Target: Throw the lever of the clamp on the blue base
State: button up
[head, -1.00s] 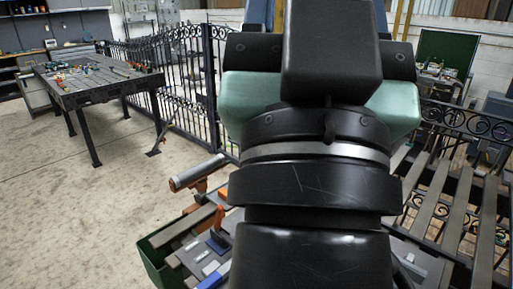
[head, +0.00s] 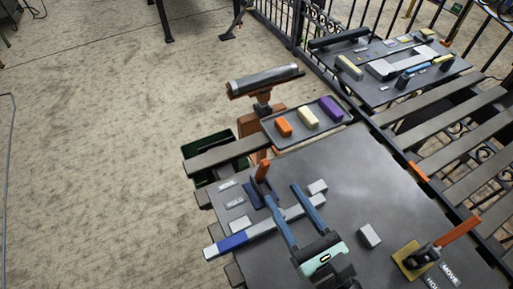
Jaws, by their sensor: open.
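The clamp on the blue base (head: 253,194) sits at the left part of the grey work table (head: 340,180). Its orange lever (head: 262,171) stands roughly upright. Flat labels reading MOVE and HOLD lie left of it. My gripper (head: 282,191) reaches in from the lower right. Its two long blue fingers are spread apart, with nothing seen between their tips. The fingertips appear just right of the lever, apart from it in the picture; their height is unclear. The fingers cross in front of a grey bar with a blue end (head: 234,242).
A second clamp on a yellow base (head: 408,262) with an orange lever (head: 459,231) stands at the right. A tray (head: 287,143) holds orange, yellow and purple blocks. Small grey blocks lie near my gripper. A slatted gate (head: 447,150) runs along the right.

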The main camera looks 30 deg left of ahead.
aim_at(262, 161)
jog(key=p+x, duration=0.1)
jog(key=x, duration=1.1)
jog(key=shift+w+a, duration=0.25)
jog(key=shift+w, duration=0.1)
grip_shut()
dwell(0.8)
